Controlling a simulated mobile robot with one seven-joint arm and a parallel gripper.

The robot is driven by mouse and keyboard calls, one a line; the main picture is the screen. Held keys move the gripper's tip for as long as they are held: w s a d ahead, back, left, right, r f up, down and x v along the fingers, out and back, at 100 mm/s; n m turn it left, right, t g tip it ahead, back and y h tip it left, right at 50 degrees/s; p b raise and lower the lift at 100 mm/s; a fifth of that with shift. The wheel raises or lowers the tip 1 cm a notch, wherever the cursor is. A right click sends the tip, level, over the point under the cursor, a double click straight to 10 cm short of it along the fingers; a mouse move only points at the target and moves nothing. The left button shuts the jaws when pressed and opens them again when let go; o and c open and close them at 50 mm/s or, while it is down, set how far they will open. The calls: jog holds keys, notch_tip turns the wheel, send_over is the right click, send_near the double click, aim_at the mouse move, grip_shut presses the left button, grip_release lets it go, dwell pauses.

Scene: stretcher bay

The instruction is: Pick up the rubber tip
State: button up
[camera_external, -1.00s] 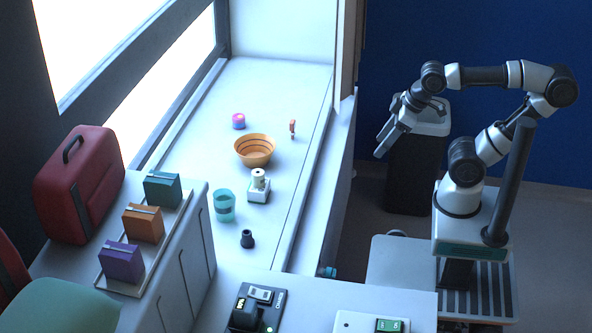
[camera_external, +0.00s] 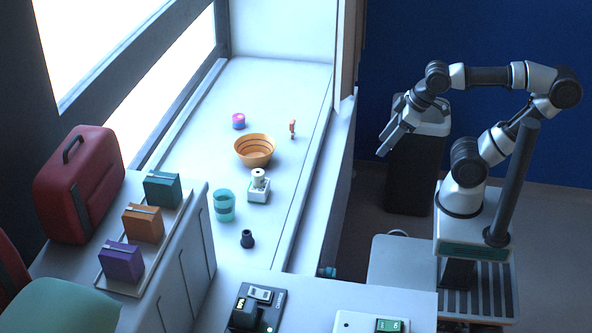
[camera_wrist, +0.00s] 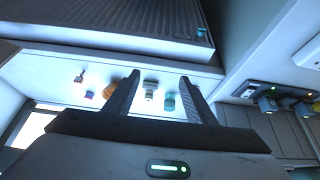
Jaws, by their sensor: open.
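The rubber tip (camera_external: 247,239) looks like the small black flared piece standing upright on the pale counter (camera_external: 290,130), in front of the teal cup (camera_external: 224,206). I cannot pick it out in the wrist view, where a finger may cover it. My gripper (camera_external: 384,146) is open and empty, in the air to the right of the counter and well away from the tip. In the wrist view my gripper (camera_wrist: 160,77) shows two spread dark fingers, with the counter's objects beyond them.
Coloured boxes (camera_external: 143,223) and a red case (camera_external: 78,185) are at left. A raised ledge edges the counter's right side.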

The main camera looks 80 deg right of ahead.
jog(key=shift+o, duration=0.6)
jog(key=w+a+r+n+g+p, duration=0.1)
jog(key=w+a+r, duration=0.15)
jog(key=w, duration=0.45)
jog(key=w+a+r+g, duration=0.1)
jog(key=w+a+r, duration=0.15)
jog(key=w, duration=0.55)
jog(key=n+g+p, duration=0.2)
send_over(247, 232)
jog(key=f, duration=2.4)
jog(key=shift+s+a+f, duration=0.1)
jog(key=shift+s+a, duration=0.1)
jog(key=shift+a, duration=0.05)
jog(key=shift+y, duration=0.3)
jog(key=shift+w+d+f, duration=0.1)
jog(key=shift+w+f, duration=0.05)
jog(key=shift+f, duration=1.4)
jog(key=shift+w+d+f, duration=0.1)
jog(key=shift+f, duration=1.4)
jog(key=c, duration=1.1)
